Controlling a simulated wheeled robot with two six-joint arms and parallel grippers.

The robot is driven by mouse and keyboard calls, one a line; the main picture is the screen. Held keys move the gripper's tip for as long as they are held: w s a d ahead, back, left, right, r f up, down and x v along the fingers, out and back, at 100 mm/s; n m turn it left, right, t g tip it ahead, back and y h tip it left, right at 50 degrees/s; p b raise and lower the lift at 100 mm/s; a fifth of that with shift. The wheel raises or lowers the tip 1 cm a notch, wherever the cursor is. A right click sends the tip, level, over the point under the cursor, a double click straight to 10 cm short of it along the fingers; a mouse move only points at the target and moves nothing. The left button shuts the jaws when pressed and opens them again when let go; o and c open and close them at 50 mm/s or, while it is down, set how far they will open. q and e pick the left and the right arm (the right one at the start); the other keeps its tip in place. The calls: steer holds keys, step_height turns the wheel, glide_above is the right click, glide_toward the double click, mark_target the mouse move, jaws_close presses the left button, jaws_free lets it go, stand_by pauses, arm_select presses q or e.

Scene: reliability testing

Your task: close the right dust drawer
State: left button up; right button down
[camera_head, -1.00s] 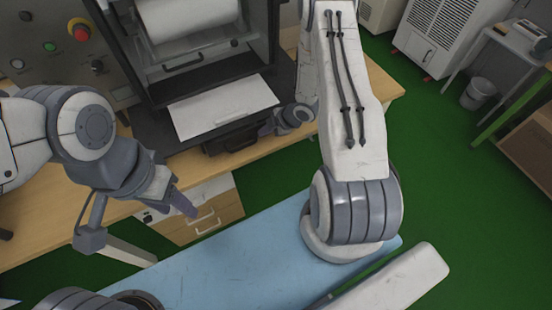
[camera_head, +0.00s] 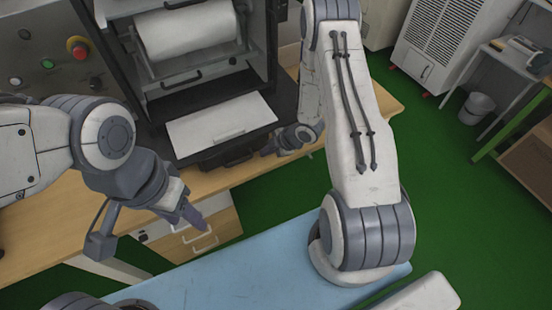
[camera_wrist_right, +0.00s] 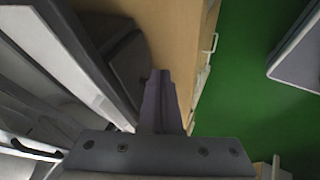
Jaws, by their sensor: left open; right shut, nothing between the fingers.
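The machine (camera_head: 257,60) has a black frame, and a white panel with a handle (camera_head: 222,125) slopes out of its front. A dark box-like part (camera_head: 228,155), possibly a dust drawer, sits below the panel at the machine's foot. I cannot tell which drawer it is or how far out it stands. My right gripper (camera_head: 273,150) is low beside the machine's right front corner, just right of this dark part. In the right wrist view its fingers (camera_wrist_right: 161,100) are shut and empty, beside dark and white machine parts. My left gripper (camera_head: 198,222) is open near the wooden cabinet.
The machine stands on a wooden table (camera_head: 50,230). Below its front edge is a cabinet with handled drawers (camera_head: 222,222). A blue surface (camera_head: 250,265) lies in front. Green floor (camera_head: 440,170) is open at the right, with a waste bin (camera_head: 477,108) further back.

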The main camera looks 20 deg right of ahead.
steer(key=s+f+v, duration=0.1)
steer(key=v, duration=1)
steer(key=a+r+m+g+h, duration=0.1)
steer(key=a+r+m+h, duration=0.4)
steer(key=a+r, duration=0.6)
steer(key=s+a+r+m+g, duration=0.2)
steer(key=s+a+r, duration=0.2)
steer(key=s, duration=0.6)
steer(key=s+a+r+m+g+y, duration=0.1)
steer(key=s+a+r+m+g, duration=0.1)
steer(key=s+r, duration=0.4)
steer(key=s+a+m, duration=0.1)
steer(key=s+a, duration=0.1)
steer(key=s, duration=0.3)
steer(key=shift+a, duration=0.4)
steer(key=shift+s, duration=0.1)
